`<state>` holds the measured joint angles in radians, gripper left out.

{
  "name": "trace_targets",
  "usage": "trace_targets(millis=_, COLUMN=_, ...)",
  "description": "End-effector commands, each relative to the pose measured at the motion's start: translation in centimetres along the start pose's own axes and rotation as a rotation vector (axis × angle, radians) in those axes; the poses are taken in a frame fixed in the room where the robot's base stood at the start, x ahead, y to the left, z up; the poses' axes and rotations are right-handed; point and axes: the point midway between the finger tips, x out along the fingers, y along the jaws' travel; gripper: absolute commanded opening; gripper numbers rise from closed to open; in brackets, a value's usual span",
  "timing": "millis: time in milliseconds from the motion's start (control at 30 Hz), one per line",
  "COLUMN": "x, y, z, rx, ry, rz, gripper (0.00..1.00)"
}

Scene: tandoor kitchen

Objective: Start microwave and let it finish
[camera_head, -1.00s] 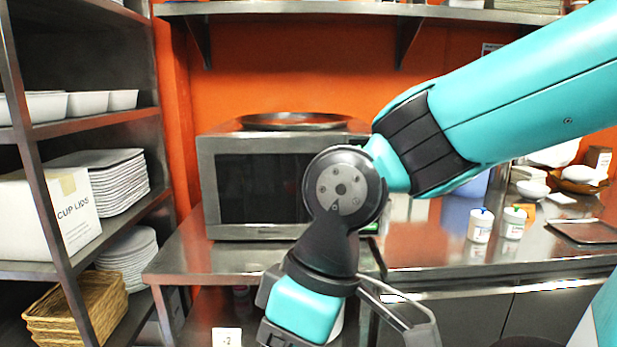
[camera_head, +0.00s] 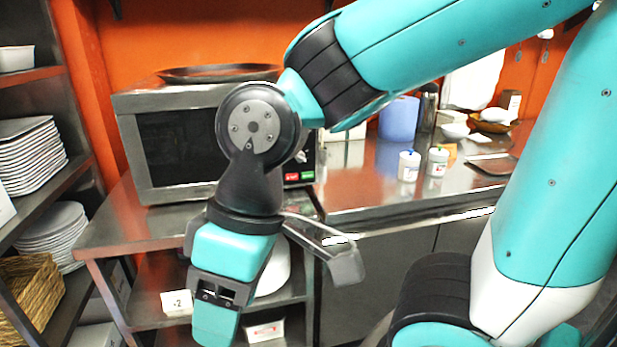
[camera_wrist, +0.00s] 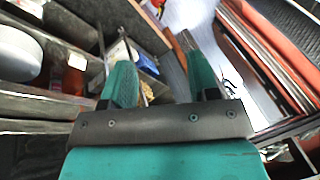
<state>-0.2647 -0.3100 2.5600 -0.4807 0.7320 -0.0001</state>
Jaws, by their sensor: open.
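The microwave (camera_head: 165,150) stands on a steel counter with its dark-windowed door shut. Its control panel shows at the right end of its front, with a red button (camera_head: 292,177) and a green button (camera_head: 307,175) at the bottom. My wrist hides part of the front between door and panel. My gripper (camera_wrist: 160,75) is open and empty, with two teal fingers apart in the wrist view. In the head view it hangs low in front of the counter, below the microwave and apart from it.
A dark round pan (camera_head: 215,73) lies on the microwave. Shelves with stacked plates (camera_head: 30,158) stand at left. White jars (camera_head: 409,166) and a blue container (camera_head: 398,118) stand on the right counter (camera_head: 350,190). Under-counter shelves lie close behind my gripper.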

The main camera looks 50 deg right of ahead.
Motion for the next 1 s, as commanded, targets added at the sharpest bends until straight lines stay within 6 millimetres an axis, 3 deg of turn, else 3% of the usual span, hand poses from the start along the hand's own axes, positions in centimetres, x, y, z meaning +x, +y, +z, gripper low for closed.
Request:
trace_targets(millis=33, x=0.00, y=0.00, z=0.00, rx=0.000, ry=0.000, rz=0.000, gripper=0.43)
trace_targets(millis=200, x=0.00, y=0.00, z=0.00, rx=0.000, ry=0.000, rz=0.000, gripper=0.04)
trace_targets(millis=233, x=0.00, y=0.00, z=0.00, rx=0.000, ry=0.000, rz=0.000, gripper=0.00)
trace_targets(millis=1000, x=0.00, y=0.00, z=0.00, rx=0.000, ry=0.000, rz=0.000, gripper=0.00)
